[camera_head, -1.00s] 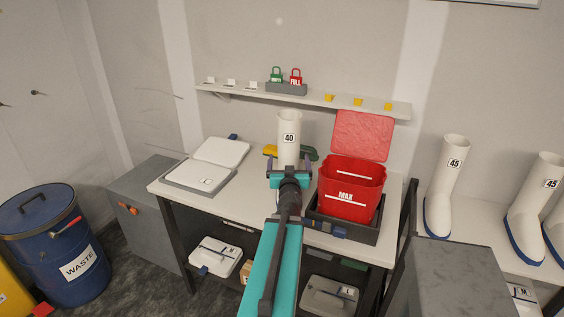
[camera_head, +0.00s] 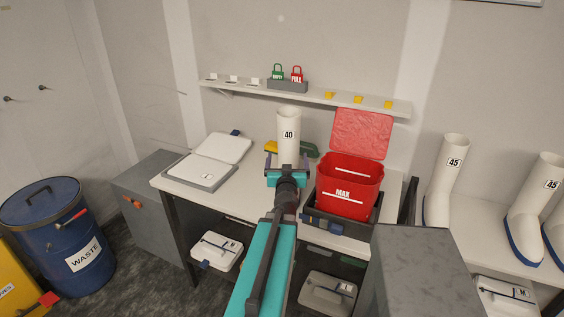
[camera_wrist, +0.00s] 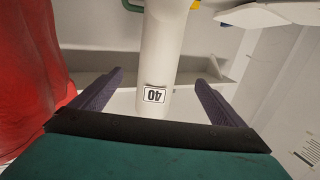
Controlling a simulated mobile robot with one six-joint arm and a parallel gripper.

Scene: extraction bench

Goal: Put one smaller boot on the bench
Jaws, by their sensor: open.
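A white boot labelled 40 (camera_head: 288,130) stands upright on the bench (camera_head: 240,195), near the wall. My gripper (camera_head: 287,162) is in front of it, and its lower part is hidden behind the gripper. In the wrist view the boot (camera_wrist: 163,50) rises between the two open fingers of my gripper (camera_wrist: 155,92), with a gap on each side. White boots labelled 45 (camera_head: 444,180) stand on a surface to the right, with blue soles.
A red bin marked MAX (camera_head: 348,185) with a raised lid stands close right of the boot. A white flat case (camera_head: 200,172) lies open on the left. A shelf (camera_head: 310,95) runs above. A blue waste drum (camera_head: 45,225) stands far left.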

